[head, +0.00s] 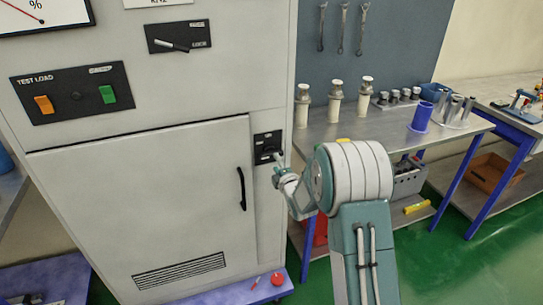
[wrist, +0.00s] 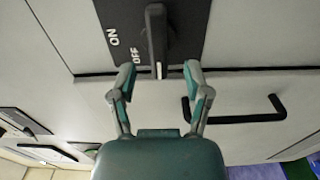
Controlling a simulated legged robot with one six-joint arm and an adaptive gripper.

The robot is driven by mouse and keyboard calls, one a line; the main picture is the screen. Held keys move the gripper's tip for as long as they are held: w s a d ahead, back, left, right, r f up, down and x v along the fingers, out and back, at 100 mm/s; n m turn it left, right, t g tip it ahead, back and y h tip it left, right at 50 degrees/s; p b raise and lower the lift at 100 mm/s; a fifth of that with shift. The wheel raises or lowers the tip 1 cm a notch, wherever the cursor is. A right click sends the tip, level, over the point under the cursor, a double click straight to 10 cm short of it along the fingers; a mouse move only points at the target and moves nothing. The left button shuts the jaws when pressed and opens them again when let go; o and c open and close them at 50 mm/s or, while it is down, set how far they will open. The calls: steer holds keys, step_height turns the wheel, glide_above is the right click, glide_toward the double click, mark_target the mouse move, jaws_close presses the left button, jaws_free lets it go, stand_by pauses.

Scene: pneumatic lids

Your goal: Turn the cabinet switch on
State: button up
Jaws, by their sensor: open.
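The cabinet (head: 170,190) is tall and light grey. Its switch is a black plate (head: 267,140) right of the door, partly hidden by my gripper in the head view. In the wrist view the dark switch lever (wrist: 156,35) stands out from the plate (wrist: 190,25), which carries the words ON and OFF. The lever's end lies nearer OFF. My gripper (wrist: 160,70) is open, one fingertip on each side of the lever's end, with gaps showing. In the head view my gripper (head: 281,168) is right at the switch; its fingers are small there.
A black door handle (head: 241,188) is close to the left of the switch and shows in the wrist view (wrist: 235,118). A TEST LOAD panel (head: 75,93) and another lever plate (head: 178,36) are higher up. A bench (head: 350,135) with several metal parts stands at right.

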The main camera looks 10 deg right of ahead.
mark_target(271, 156)
steer(key=shift+w+a, duration=0.25)
steer(key=shift+w, duration=1.05)
steer(key=shift+w+a, duration=0.2)
steer(key=shift+w, duration=1.1)
steer(key=c, duration=0.8)
steer(key=shift+o, duration=0.2)
